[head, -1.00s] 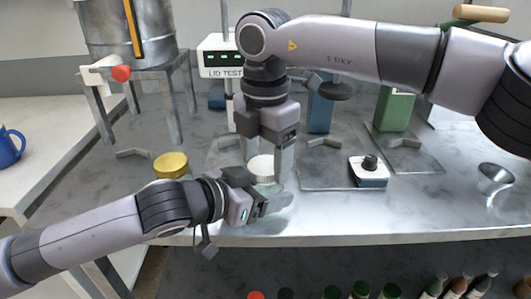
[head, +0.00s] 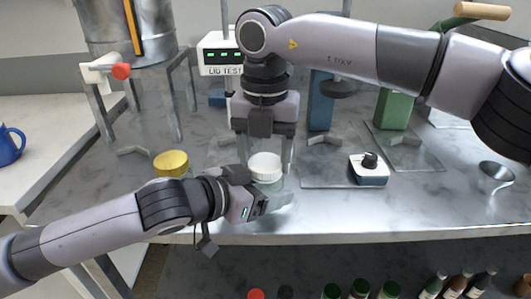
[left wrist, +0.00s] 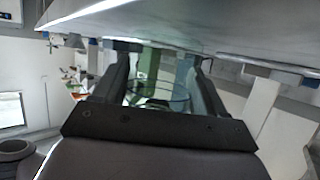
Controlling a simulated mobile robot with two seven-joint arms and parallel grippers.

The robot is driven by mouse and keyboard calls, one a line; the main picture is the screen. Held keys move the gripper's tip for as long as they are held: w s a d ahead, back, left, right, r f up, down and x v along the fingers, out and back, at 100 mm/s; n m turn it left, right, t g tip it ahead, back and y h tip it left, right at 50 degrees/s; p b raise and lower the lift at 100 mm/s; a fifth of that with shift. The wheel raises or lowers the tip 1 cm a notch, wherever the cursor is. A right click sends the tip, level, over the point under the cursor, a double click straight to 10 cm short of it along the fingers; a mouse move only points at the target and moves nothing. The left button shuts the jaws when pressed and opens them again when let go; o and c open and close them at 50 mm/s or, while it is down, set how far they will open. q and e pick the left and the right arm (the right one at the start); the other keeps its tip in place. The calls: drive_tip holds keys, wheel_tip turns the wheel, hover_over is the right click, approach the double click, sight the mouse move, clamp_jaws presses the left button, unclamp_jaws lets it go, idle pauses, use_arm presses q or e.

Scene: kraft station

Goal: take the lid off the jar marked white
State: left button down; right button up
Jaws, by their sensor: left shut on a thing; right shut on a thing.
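A clear glass jar (head: 277,195) with a white lid (head: 265,162) stands near the front edge of the bench. No marking on it is readable. My left gripper (head: 268,204) is shut on the jar body from the left and front. The glass also shows between its fingers in the left wrist view (left wrist: 157,97). My right gripper (head: 264,151) points down from above, with one finger on each side of the white lid, and is shut on it. The lid sits on top of the jar; whether it is loose cannot be told. The arm hides part of the jar.
A yellow-lidded jar (head: 172,163) stands left, just behind my left forearm. A small device with a black knob (head: 369,169) and a metal cup (head: 496,175) are to the right. A lid tester (head: 220,55) and a metal tank (head: 128,35) stand behind. Bottles are below the bench.

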drive_tip(key=o, duration=1.2)
drive_tip(key=shift+c, duration=0.2)
drive_tip(key=shift+r, duration=0.1)
wheel_tip(320, 180, up, 4)
drive_tip(key=shift+f, duration=0.1)
drive_tip(key=shift+r, duration=0.3)
drive_tip(key=shift+c, duration=0.5)
drive_tip(key=shift+r+m, duration=1)
drive_tip(key=shift+r, duration=0.5)
drive_tip(key=shift+f, duration=3.85)
